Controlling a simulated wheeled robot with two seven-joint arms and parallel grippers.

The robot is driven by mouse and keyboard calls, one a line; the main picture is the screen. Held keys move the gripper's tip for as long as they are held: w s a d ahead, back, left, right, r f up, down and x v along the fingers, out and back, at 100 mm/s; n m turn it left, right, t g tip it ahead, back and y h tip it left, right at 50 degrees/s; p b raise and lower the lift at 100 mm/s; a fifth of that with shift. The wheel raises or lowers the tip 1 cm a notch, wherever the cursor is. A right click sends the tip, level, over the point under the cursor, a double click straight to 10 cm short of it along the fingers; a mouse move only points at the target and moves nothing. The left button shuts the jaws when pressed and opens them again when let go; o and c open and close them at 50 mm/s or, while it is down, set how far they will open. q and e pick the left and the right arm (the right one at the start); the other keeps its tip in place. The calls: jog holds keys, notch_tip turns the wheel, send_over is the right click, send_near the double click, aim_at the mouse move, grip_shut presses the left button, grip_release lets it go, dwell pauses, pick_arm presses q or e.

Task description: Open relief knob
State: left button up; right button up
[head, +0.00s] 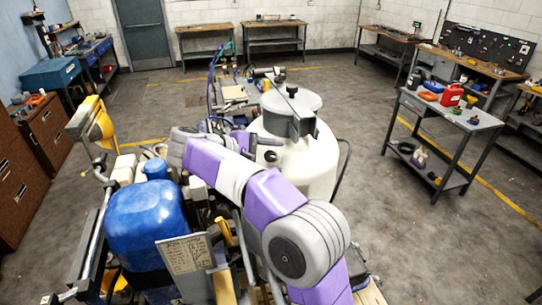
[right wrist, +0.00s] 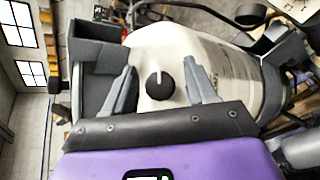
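The relief knob (right wrist: 159,87) is a round black knob with a pale pointer line, on the side of the white tank (right wrist: 205,65). In the head view the knob (head: 270,156) is a small dark spot on the tank (head: 318,165). My right gripper (right wrist: 160,70) is open, with one finger on each side of the knob and visible gaps between. In the head view my right gripper (head: 256,146) is at the tank's left side, its fingers mostly hidden by my arm. My left gripper is not in view.
The tank has a grey lid (head: 291,101) with a dark clamp bar. A blue engine cover (head: 148,222) and a yellow part (head: 92,122) stand left of my arm. A grey cart (head: 447,125) holds a red can (head: 451,95). The floor between is clear.

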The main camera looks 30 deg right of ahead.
jog(key=v, duration=0.7)
jog(key=shift+a, duration=0.3)
jog(key=shift+r, duration=0.1)
dwell(0.3)
